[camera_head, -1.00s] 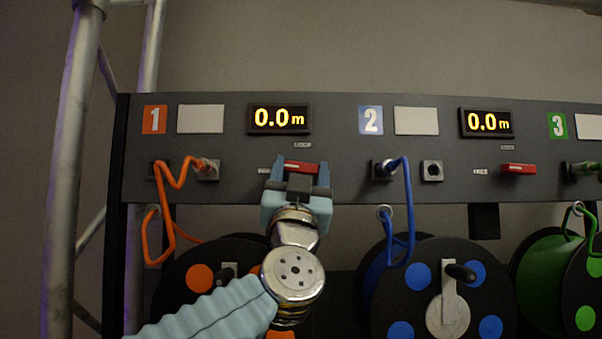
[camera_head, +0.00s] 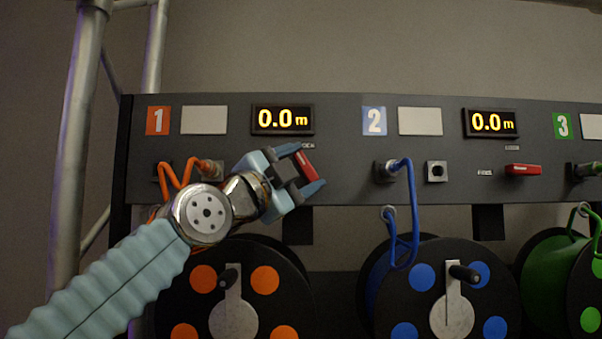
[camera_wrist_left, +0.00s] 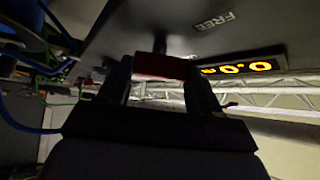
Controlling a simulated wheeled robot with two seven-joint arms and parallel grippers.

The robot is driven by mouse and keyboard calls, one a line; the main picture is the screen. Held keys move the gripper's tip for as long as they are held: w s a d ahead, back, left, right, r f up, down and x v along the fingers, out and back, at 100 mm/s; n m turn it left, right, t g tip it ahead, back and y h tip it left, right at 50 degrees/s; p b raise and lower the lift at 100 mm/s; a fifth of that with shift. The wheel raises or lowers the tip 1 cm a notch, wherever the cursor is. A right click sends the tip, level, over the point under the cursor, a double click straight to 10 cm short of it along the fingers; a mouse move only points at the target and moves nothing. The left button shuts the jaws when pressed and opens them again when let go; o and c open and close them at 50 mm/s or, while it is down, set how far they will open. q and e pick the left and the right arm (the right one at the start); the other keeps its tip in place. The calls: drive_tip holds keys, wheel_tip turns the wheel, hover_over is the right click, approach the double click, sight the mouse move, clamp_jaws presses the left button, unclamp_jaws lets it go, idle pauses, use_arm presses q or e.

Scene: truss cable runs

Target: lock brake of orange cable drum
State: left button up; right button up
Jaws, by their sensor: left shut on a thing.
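The red brake lever (camera_head: 305,165) of channel 1 sits on the dark panel below the 0.0 m display and is now steeply tilted. My left gripper (camera_head: 308,168) is shut on this lever, with one finger above and one below it. In the left wrist view the red lever (camera_wrist_left: 160,66) lies between the fingertips, with the FREE label beside it on the panel. The orange cable drum (camera_head: 233,295), black with orange dots, is below the panel and the arm. The orange cable (camera_head: 176,172) is plugged in at left, partly hidden by my wrist. My right gripper is not in view.
A blue drum (camera_head: 445,295) with its cable (camera_head: 408,200) stands right of the orange one. Its red lever (camera_head: 523,169) lies level by its own label. A green drum (camera_head: 560,275) is at far right. A metal truss post (camera_head: 78,160) rises at the left.

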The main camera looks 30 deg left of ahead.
use_arm(q)
drive_tip(key=m+g, duration=0.2)
drive_tip(key=m, duration=0.1)
drive_tip(key=m+g, duration=0.1)
drive_tip(key=shift+r+m+h, duration=0.25)
drive_tip(key=shift+m+h, duration=0.05)
drive_tip(key=shift+h, duration=0.1)
drive_tip(key=shift+g, duration=0.3)
drive_tip(key=o, duration=1.1)
drive_tip(key=shift+d, duration=0.1)
drive_tip(key=shift+c, duration=0.2)
drive_tip(key=b+v, duration=0.2)
drive_tip(key=v, duration=1.2)
drive_tip(key=shift+w+r, duration=0.1)
